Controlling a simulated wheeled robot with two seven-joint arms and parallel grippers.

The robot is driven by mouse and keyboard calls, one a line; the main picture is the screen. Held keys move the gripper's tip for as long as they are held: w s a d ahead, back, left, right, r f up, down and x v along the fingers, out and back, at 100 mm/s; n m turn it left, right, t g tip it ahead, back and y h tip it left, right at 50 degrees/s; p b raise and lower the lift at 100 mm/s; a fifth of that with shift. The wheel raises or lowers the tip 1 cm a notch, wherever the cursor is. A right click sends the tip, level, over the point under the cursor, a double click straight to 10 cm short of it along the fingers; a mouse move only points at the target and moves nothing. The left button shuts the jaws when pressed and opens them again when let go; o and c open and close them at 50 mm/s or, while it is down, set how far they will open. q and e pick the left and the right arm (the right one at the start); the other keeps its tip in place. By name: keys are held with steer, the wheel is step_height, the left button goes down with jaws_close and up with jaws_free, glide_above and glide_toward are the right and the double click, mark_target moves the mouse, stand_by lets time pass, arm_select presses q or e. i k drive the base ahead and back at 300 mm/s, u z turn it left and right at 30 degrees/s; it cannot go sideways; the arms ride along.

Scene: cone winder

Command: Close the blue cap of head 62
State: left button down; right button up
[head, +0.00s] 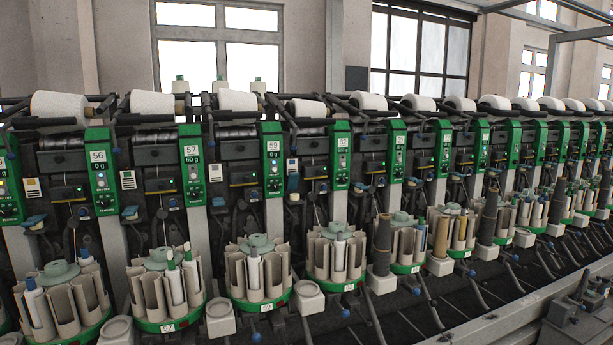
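Head 62 is the winding head left of the green panel (341,156) marked 62, near the middle of the head view. Its small blue cap (292,182) is at the left side of the head, just right of the panel marked 59. It looks raised and upright, while the blue caps on neighbouring heads, such as the one (219,202) left of panel 59, lie flatter. A small pale part (294,197) shows just below the raised cap. Neither of my grippers is in view.
Round bobbin magazines (335,259) with green bases stand in front of the heads. Pale square boxes (308,299) sit between them. Dark tall cones (381,245) stand farther right. A long grey rail (515,308) runs along the lower right. White yarn packages (307,108) line the top.

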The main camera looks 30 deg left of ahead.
mark_target(292, 181)
steer(key=u, duration=0.6)
steer(key=i, duration=0.8)
steer(key=u, duration=0.9)
